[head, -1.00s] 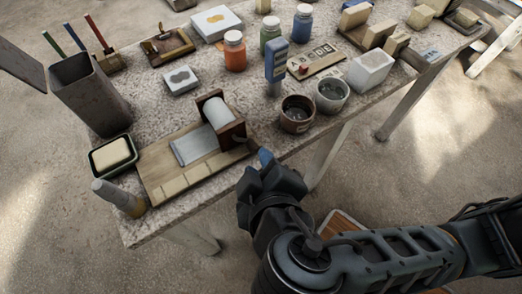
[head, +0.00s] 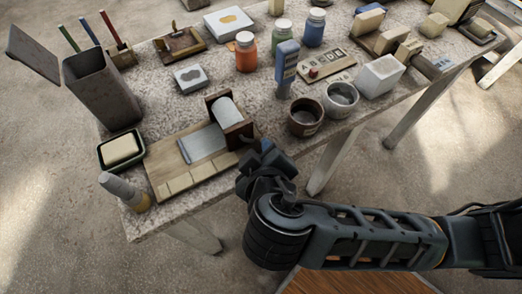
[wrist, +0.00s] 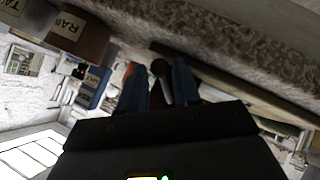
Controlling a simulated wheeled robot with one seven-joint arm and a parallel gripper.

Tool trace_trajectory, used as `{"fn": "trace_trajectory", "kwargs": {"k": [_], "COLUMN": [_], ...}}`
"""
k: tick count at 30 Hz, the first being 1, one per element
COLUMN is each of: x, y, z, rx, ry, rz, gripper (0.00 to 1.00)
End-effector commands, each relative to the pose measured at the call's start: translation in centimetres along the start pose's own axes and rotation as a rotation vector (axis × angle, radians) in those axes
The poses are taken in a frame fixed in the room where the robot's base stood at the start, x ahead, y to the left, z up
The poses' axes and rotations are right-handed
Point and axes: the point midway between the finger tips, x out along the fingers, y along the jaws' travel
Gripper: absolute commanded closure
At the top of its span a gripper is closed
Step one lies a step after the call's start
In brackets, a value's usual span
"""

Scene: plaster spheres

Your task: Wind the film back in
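The film is a pale grey sheet (head: 204,143) pulled out flat from a white roll (head: 226,112). The roll sits in a dark brown wooden holder (head: 239,130) on a wooden board (head: 167,167) with pale squares along its front. A dark round knob (wrist: 158,68) with a pale metal rod shows in the wrist view, on the holder's right side. My gripper (head: 258,154) is at the table's front edge, just right of the holder. In the wrist view my blue fingers (wrist: 160,85) are apart, with the knob between or just beyond their tips; contact is not clear.
A brown cup (head: 306,117) and a grey cup (head: 341,99) stand right of the holder. A blue upright block (head: 287,63) is behind them. A soap dish (head: 104,160) and a grey cylinder (head: 122,187) stand left of the board.

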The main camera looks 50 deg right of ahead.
Motion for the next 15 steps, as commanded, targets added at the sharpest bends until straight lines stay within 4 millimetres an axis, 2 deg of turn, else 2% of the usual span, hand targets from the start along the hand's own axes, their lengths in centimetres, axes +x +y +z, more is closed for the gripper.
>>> {"fn": "trace_trajectory", "kwargs": {"k": [4, 13, 15], "x": [-0.02, -0.04, -0.05], "y": [0.00, -0.01, -0.01], "z": [0.00, 0.00, 0.00], "rx": [0.000, -0.001, -0.001], "ry": [0.000, 0.000, 0.000], "rz": [0.000, 0.000, -0.001], "gripper": [0.70, 0.98, 1.00]}}
